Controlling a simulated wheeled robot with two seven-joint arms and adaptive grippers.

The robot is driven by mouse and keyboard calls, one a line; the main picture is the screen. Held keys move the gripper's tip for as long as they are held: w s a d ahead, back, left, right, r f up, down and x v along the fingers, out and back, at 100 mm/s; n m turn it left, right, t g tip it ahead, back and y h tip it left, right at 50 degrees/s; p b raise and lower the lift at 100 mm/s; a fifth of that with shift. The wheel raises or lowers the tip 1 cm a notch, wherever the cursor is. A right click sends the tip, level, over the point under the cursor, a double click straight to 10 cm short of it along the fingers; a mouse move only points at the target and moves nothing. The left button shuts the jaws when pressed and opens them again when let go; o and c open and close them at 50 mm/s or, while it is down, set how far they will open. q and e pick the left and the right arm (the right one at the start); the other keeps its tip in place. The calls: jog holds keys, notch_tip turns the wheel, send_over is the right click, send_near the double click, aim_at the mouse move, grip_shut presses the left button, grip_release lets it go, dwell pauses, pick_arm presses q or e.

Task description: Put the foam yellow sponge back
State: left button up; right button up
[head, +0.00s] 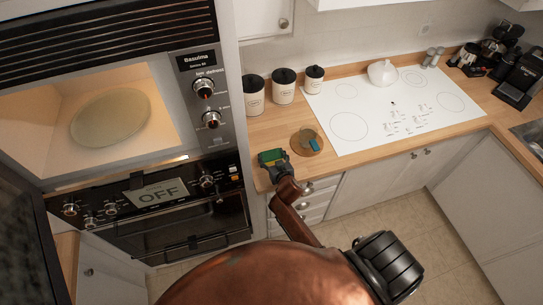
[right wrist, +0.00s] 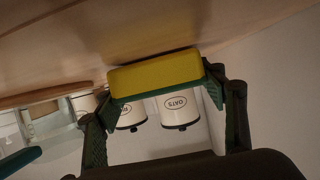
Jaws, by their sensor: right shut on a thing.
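The foam sponge is yellow in the right wrist view (right wrist: 155,74), held between the two fingers of my right gripper (right wrist: 165,105). In the head view the sponge (head: 270,156) shows small, yellow and green, at the tip of my right gripper (head: 274,163). My right gripper is shut on the sponge. They are over the left front part of the wooden counter, beside the oven tower. The sponge looks close to the counter surface, but I cannot tell whether it touches. My left gripper is not in view.
A round brown dish or board (head: 300,146) with a blue item (head: 314,145) lies just right of the sponge. Several white canisters (head: 284,90) stand behind it. The white cooktop (head: 345,100) lies to the right. An open oven (head: 110,115) is at the left.

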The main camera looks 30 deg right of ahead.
jog(key=shift+f, duration=0.2)
jog(key=o, duration=1.1)
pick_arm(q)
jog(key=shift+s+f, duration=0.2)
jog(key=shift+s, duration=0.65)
pick_arm(e)
jog(key=shift+r, duration=0.15)
jog(key=shift+s+r, duration=0.15)
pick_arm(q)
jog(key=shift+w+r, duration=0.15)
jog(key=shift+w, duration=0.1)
pick_arm(e)
jog(key=v, duration=1.1)
jog(key=shift+s+a+r, duration=0.1)
jog(key=shift+s, duration=0.25)
